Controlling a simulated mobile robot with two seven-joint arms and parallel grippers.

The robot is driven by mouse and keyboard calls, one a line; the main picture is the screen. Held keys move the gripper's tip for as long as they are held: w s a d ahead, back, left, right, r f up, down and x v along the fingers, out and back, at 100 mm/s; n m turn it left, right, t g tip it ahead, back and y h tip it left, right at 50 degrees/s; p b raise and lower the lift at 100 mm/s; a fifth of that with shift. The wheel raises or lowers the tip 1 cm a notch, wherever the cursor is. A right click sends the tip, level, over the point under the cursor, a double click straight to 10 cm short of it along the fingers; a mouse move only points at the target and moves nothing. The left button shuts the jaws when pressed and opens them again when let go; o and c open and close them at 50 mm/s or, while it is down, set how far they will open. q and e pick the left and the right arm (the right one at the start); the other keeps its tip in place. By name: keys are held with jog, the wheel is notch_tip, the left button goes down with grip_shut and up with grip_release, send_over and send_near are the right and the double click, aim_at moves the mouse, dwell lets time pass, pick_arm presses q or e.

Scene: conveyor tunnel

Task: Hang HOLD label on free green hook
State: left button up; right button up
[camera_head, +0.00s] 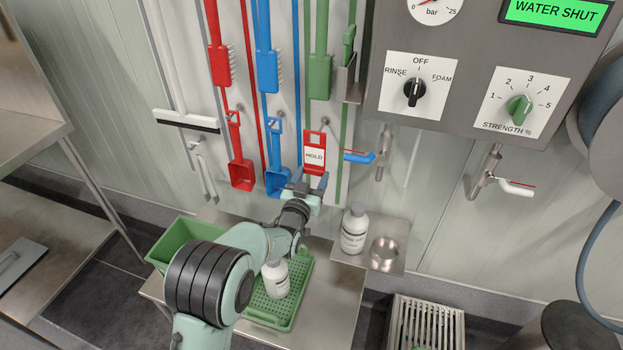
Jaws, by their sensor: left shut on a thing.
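The HOLD label (314,156) is a red tag with a white panel and an opening near its top. It is upright in front of the wall board, on the green strip. My left gripper (311,184) is shut on its lower edge from below. A small grey peg (325,121) shows on the green strip just above the label's top; I cannot tell whether the label touches it. A green brush (320,75) hangs higher on the same strip. My right gripper is out of view.
Red (241,175) and blue (276,181) scoops hang left of the label. A blue-handled tap (360,157) is close on its right. Below are a green tray (297,283) with a white bottle (276,280), and a shelf with another bottle (354,230) and a steel cup (384,252).

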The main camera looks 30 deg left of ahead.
pick_arm(q)
jog(key=shift+w, duration=0.1)
jog(key=shift+b+x, duration=0.6)
jog(key=shift+x, duration=0.6)
jog(key=shift+f+b+x, duration=0.2)
jog(key=shift+b+x, duration=0.5)
jog(key=shift+x, duration=0.7)
jog(key=shift+f+b, duration=0.7)
jog(key=shift+f, duration=0.15)
jog(key=o, duration=1.6)
jog(key=shift+c, duration=0.2)
